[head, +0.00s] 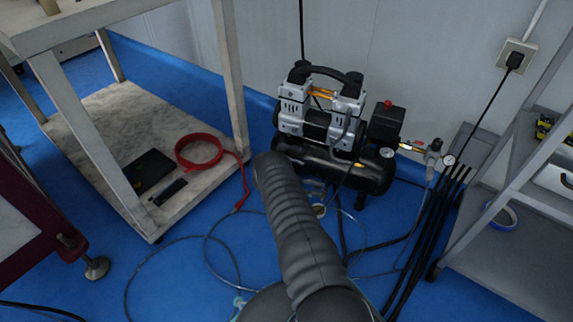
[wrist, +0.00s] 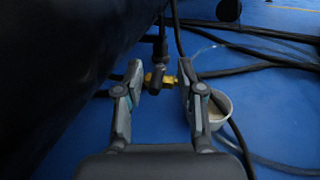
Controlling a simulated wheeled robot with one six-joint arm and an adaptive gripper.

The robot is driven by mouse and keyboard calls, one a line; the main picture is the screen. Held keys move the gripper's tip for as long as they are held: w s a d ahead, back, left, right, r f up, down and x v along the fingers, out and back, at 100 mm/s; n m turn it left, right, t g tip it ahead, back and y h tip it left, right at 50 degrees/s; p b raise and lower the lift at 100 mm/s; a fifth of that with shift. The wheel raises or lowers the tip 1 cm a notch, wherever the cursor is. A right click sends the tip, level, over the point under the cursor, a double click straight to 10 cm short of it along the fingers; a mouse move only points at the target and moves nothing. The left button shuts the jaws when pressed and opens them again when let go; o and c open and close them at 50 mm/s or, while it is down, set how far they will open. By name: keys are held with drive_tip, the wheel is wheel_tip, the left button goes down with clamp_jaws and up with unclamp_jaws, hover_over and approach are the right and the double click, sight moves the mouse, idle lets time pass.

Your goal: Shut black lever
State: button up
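The small black lever (wrist: 156,82) sits on a yellow brass valve (wrist: 169,79) under the dark compressor tank (wrist: 70,60), in the wrist view. My gripper (wrist: 159,68) is open, with one finger on each side of the lever and valve. I see gaps on both sides, but I cannot tell how deep the lever is between the fingertips. In the head view the air compressor (head: 330,122) stands on the floor by the wall. My arm hides the lever and my gripper there.
A whitish cup (wrist: 218,110) stands beside the right finger. Black hoses cross the blue floor around the valve. In the head view a table (head: 195,190) with a red hose (head: 207,165) on its lower shelf is left, and a grey rack (head: 520,230) is right.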

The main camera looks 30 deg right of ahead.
drive_tip(key=n+t+h, duration=0.1)
drive_tip(key=t, duration=0.1)
drive_tip(key=n+t+h, duration=0.1)
drive_tip(key=n+t, duration=0.1)
drive_tip(key=s+n+t+h, duration=0.1)
drive_tip(key=t, duration=0.1)
drive_tip(key=shift+s+a+n+h, duration=0.1)
drive_tip(key=shift+a+n+h, duration=0.25)
drive_tip(key=shift+n+h, duration=0.05)
drive_tip(key=n+t, duration=0.1)
drive_tip(key=t, duration=0.1)
drive_tip(key=n+t, duration=0.1)
drive_tip(key=t, duration=0.1)
drive_tip(key=s+n+t, duration=0.1)
drive_tip(key=n+t, duration=0.1)
drive_tip(key=shift+a+t+h, duration=0.1)
drive_tip(key=shift+t+h, duration=0.2)
drive_tip(key=shift+h, duration=0.1)
drive_tip(key=a+p, duration=0.1)
drive_tip(key=a, duration=1.3)
wheel_tip(320, 180, up, 28)
drive_tip(key=s+a+m+g+y+p, duration=0.1)
drive_tip(key=a+m+g+y+p, duration=0.1)
drive_tip(key=m+g+y, duration=0.3)
drive_tip(key=shift+s+a+f+m+y, duration=0.25)
drive_tip(key=shift+m+y, duration=0.35)
drive_tip(key=shift+m, duration=1.8)
drive_tip(key=shift+w+a, duration=0.1)
